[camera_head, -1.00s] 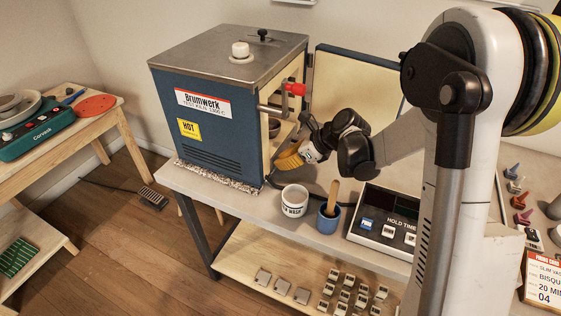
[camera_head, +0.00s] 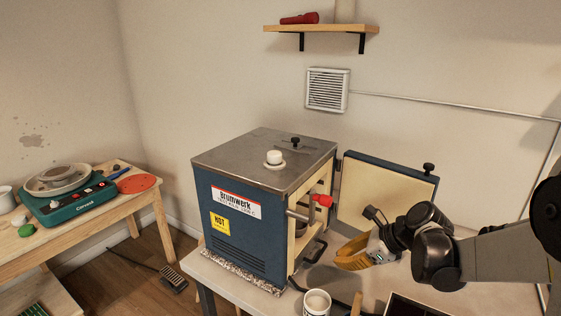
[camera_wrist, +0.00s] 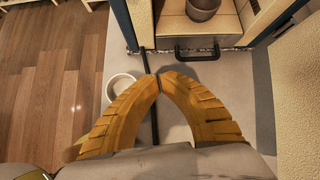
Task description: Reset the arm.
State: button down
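My gripper (camera_head: 350,259), with yellow ribbed fingers, hangs in front of the open blue kiln (camera_head: 238,238), to the right of its opening. In the wrist view the gripper's two fingertips (camera_wrist: 158,79) meet, with nothing seen held between them. My arm reaches in from the right side of the head view, bent at the wrist. Below the gripper are the bench top and a white cup (camera_wrist: 121,86), which also shows in the head view (camera_head: 317,303). A dark pot (camera_wrist: 204,8) sits inside the kiln.
The open kiln door (camera_head: 385,198) stands behind my gripper. A red-tipped handle (camera_head: 322,200) sticks out from the kiln. A wall shelf (camera_head: 322,29) and vent (camera_head: 327,90) are above. A side table (camera_head: 90,225) with a green pottery wheel (camera_head: 80,206) stands at left.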

jog(key=s+r+n+t+h, duration=0.1)
jog(key=s+r+n+h, duration=0.2)
jog(key=s+n, duration=0.7)
jog(key=s+r+n+t+h, duration=0.1)
jog(key=s+r+n+h, duration=0.2)
jog(key=s+n, duration=0.8)
jog(key=shift+a+r+n+h, duration=0.35)
jog(key=shift+r+n, duration=0.15)
jog(key=shift+n, duration=0.8)
